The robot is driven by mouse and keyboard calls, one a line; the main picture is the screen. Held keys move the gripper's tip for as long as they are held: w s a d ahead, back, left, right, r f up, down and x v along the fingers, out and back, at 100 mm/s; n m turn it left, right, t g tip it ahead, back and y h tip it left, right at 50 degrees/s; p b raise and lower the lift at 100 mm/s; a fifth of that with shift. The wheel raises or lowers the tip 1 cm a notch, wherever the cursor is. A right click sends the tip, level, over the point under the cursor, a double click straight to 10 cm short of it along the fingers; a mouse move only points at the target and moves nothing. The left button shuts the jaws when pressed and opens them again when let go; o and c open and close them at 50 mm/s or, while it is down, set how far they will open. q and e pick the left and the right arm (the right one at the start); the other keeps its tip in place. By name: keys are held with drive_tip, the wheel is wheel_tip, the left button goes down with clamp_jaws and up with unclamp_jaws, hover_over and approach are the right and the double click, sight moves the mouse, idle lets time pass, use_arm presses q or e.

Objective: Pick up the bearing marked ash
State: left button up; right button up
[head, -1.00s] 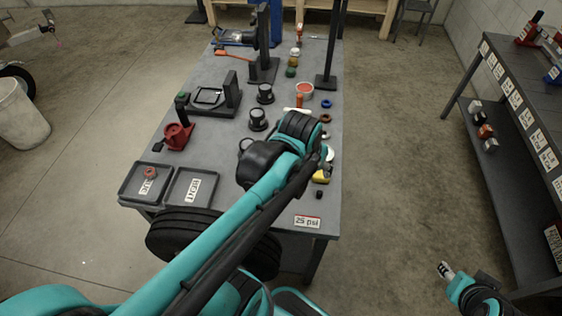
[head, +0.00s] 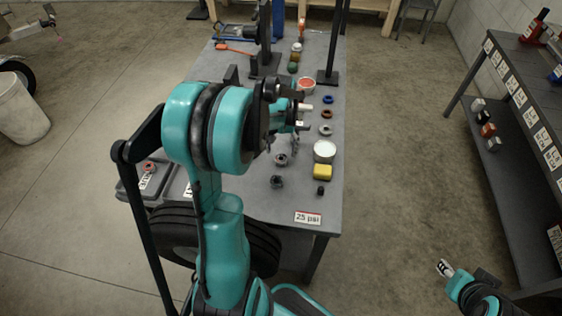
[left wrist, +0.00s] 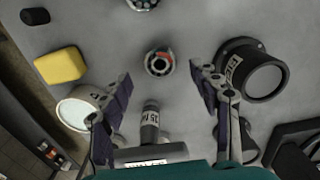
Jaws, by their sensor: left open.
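My left gripper (head: 296,128) is open over the workbench (head: 305,195), pointing down. In the left wrist view its fingers (left wrist: 162,75) stand apart on either side of a steel bearing (left wrist: 158,62) with a reddish mark; it is below the fingers, not held. That bearing also shows in the head view (head: 280,159). A second bearing (left wrist: 143,3) is cut off at the top edge of the wrist view; it shows nearer the front in the head view (head: 277,182). I cannot read an ash mark on either. My right gripper (head: 444,268) is low at the right, clear of the benches.
A yellow block (left wrist: 60,65), a white-topped can (left wrist: 80,113), a labelled black cup (left wrist: 255,70) and a labelled mallet (left wrist: 150,125) surround the gripper. Coloured rings (head: 327,114) lie along the right edge. My arm partly hides a tray (head: 150,182). Tall dark posts (head: 333,55) stand behind.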

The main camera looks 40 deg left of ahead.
sight(281, 159)
use_arm(q)
drive_tip(key=f+b, duration=0.1)
drive_tip(key=f, duration=0.1)
drive_tip(key=f+b, duration=0.1)
drive_tip(key=f, duration=0.1)
drive_tip(key=shift+s+d+f, duration=0.1)
drive_tip(key=shift+s+f, duration=0.1)
drive_tip(key=shift+r, duration=0.1)
drive_tip(key=shift+c, duration=0.4)
drive_tip(key=c, duration=1.2)
